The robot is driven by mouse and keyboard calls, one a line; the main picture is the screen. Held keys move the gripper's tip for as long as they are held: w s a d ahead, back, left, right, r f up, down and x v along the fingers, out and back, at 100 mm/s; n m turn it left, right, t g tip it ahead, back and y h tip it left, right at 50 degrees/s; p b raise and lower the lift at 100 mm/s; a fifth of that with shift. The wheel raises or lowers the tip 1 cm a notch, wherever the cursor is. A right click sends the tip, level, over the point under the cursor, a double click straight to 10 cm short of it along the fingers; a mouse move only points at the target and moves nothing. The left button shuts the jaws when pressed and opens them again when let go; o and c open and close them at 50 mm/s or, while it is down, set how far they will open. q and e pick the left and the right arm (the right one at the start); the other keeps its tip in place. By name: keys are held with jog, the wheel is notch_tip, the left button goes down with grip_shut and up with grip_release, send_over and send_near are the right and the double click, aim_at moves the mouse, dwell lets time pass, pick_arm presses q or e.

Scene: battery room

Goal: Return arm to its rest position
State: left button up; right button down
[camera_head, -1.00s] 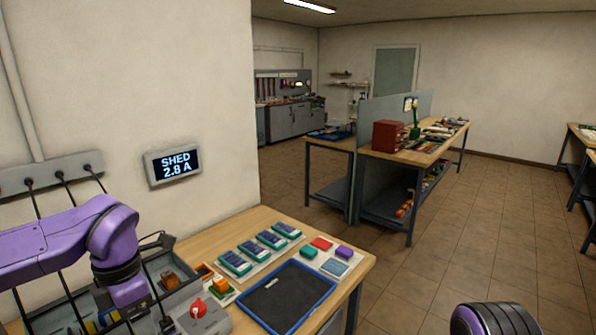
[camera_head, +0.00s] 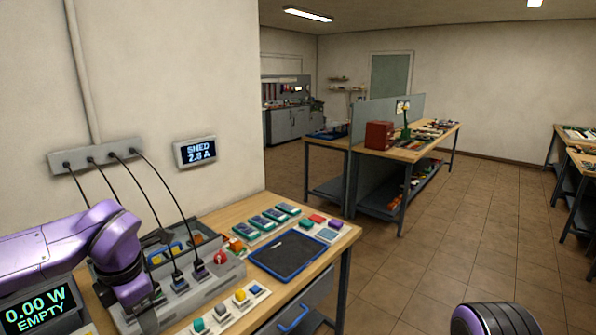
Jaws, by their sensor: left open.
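My left arm comes in from the left in the head view, purple with a dark wrist. My left gripper (camera_head: 147,312) points down over the front left of the grey charging station (camera_head: 215,285) on the bench, and it is open. Its fingertips are partly hidden behind the wrist and at the lower part of the picture. Black cables run from a wall strip (camera_head: 95,155) down to plugs (camera_head: 199,270) in the station. A purple, dark-ringed part of my right arm shows at the bottom right; its gripper is out of view.
A blue-rimmed dark tray (camera_head: 262,265) lies on the wooden bench, with several battery packs (camera_head: 268,221) behind it. A row of coloured blocks (camera_head: 240,297) lies in front. A display (camera_head: 38,305) reads 0.00 W EMPTY. Open floor lies right.

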pick_arm(q)
notch_tip(320, 180, down, 27)
jog(key=d+m+t+y+b, duration=0.2)
jog(key=m+t+y+b, duration=0.25)
jog(key=m, duration=0.65)
jog(key=s+a+f+m+g+h+b, duration=0.2)
jog(key=s+f+m+b, duration=0.4)
jog(key=s+f, duration=1.5)
jog(key=s+a+m+g, duration=0.1)
jog(key=s+m, duration=0.3)
jog(key=shift+s+f+m, duration=0.2)
jog(key=shift+s+m, duration=0.05)
jog(key=shift+m, duration=0.05)
pick_arm(e)
notch_tip(320, 180, down, 11)
jog(key=shift+w, duration=0.3)
pick_arm(q)
jog(key=shift+d, duration=0.1)
